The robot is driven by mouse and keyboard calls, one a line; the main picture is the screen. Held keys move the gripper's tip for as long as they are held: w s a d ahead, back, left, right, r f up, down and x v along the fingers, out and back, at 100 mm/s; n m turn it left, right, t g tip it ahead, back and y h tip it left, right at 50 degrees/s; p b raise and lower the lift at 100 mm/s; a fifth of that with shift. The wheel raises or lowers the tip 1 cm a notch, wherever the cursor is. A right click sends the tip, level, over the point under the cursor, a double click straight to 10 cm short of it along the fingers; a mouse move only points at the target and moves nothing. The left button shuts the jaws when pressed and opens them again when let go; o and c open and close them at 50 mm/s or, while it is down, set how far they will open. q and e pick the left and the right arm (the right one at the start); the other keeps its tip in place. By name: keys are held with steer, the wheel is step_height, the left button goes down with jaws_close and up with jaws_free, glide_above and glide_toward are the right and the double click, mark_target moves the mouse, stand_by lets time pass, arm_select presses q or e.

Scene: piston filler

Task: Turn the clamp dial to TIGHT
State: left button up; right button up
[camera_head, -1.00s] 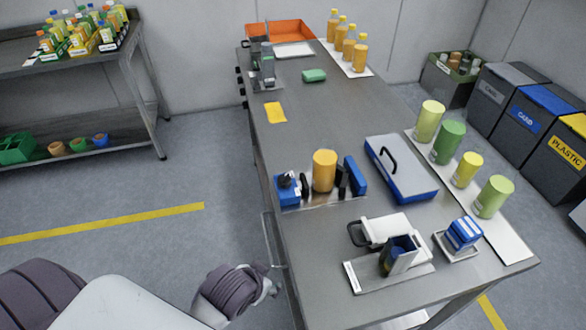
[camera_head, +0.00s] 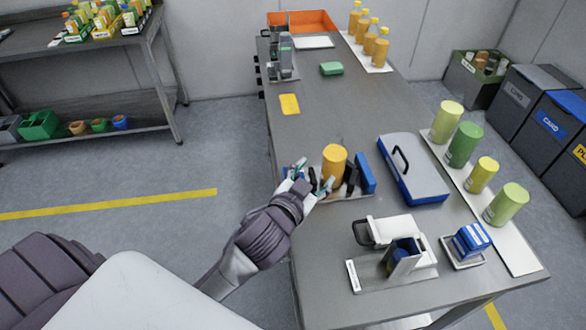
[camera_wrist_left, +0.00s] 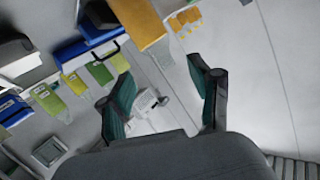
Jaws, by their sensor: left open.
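The clamp fixture holds an orange cylinder (camera_head: 335,167) upright between dark jaws, with a blue end block (camera_head: 365,175) on its right. The cylinder also shows at the top of the left wrist view (camera_wrist_left: 138,22). My left gripper (camera_head: 313,176) is open at the fixture's left end, in front of the left blue block. It hides most of that block and its dial, so I cannot read the dial's setting or tell whether the fingers touch it. In the left wrist view the two green-padded fingers (camera_wrist_left: 160,85) are apart, with nothing held between them. My right gripper is not in view.
A blue-and-grey case (camera_head: 415,170) lies right of the fixture. A white device (camera_head: 395,233) stands nearer the front, beside a small tray with a blue block (camera_head: 472,238). Green and yellow cylinders (camera_head: 465,144) line the right edge.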

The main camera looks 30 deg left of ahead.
arm_select(q)
steer(key=w+d+r+m+t+h, duration=0.4)
steer(key=d+r+m+h, duration=0.65)
steer(key=r, duration=0.45)
steer(key=s+d+f+m+g+h, duration=0.1)
steer(key=s+d+m+g+h, duration=0.2)
steer(key=d+m+g+h, duration=0.95)
steer(key=w+a+f+m+g+y, duration=0.2)
steer(key=a+f+m+g+y, duration=0.4)
steer(key=a+f+y, duration=0.55)
steer(key=w+a+r+n+y, duration=0.1)
steer(key=w+a+n+y, duration=0.1)
steer(key=a+y, duration=0.6)
steer(key=w+a+r+n+y, duration=0.1)
steer(key=a+r+n+y, duration=0.15)
steer(key=a, duration=0.95)
steer(key=shift+m+g+y, duration=0.4)
steer(key=shift+m+g, duration=0.05)
step_height(320, 180, down, 14)
steer(key=p, duration=0.3)
steer(key=shift+d+f, duration=0.1)
steer(key=shift+f, duration=0.15)
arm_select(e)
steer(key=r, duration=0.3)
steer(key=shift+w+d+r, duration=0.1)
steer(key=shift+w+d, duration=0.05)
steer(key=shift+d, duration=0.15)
